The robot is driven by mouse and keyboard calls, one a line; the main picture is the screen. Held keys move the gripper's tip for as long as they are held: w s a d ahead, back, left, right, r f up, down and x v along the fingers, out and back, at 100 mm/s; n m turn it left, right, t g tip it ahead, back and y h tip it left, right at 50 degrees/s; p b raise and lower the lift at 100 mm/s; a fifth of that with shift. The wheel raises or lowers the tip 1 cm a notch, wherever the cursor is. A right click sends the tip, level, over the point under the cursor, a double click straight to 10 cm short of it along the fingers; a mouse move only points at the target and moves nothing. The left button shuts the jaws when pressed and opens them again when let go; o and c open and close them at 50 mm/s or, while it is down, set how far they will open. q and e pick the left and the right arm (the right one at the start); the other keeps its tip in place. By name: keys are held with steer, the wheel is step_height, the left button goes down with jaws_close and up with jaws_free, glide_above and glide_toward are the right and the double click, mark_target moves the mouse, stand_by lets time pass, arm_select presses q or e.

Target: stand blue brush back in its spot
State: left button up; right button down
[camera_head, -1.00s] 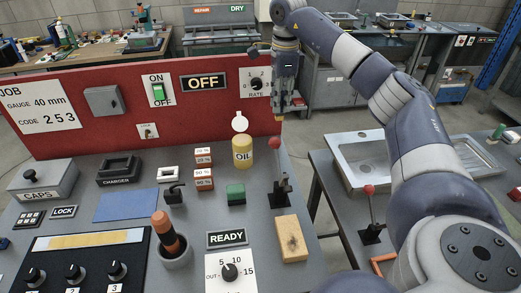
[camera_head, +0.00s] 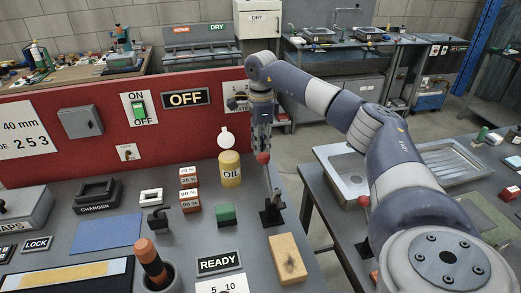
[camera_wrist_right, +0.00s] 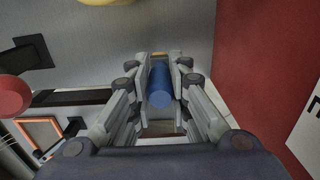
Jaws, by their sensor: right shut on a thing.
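My right gripper (camera_head: 262,140) points down in front of the right part of the red panel, just behind the red-knobbed lever (camera_head: 263,158) in the head view. In the right wrist view the gripper (camera_wrist_right: 160,80) is shut on a blue cylindrical piece (camera_wrist_right: 160,92), seen end-on between the fingers; it looks like the blue brush's handle. The rest of the brush is hidden, and I cannot make it out in the head view. The brush's spot is not clearly identifiable. My left gripper is not in view.
An orange-handled tool (camera_head: 150,261) stands in a grey cup. A sink (camera_head: 345,175) lies to the right, past a gap between the tables.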

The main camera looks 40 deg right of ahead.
step_height(320, 180, down, 2)
steer(key=shift+f+p, duration=0.25)
steer(key=shift+p, duration=0.05)
steer(key=shift+f, duration=0.2)
steer(key=shift+f, duration=0.1)
steer(key=c, duration=1.5)
jaws_free()
step_height(320, 180, up, 12)
steer(key=shift+r+b, duration=0.15)
steer(key=shift+b, duration=1.1)
steer(key=shift+s, duration=0.1)
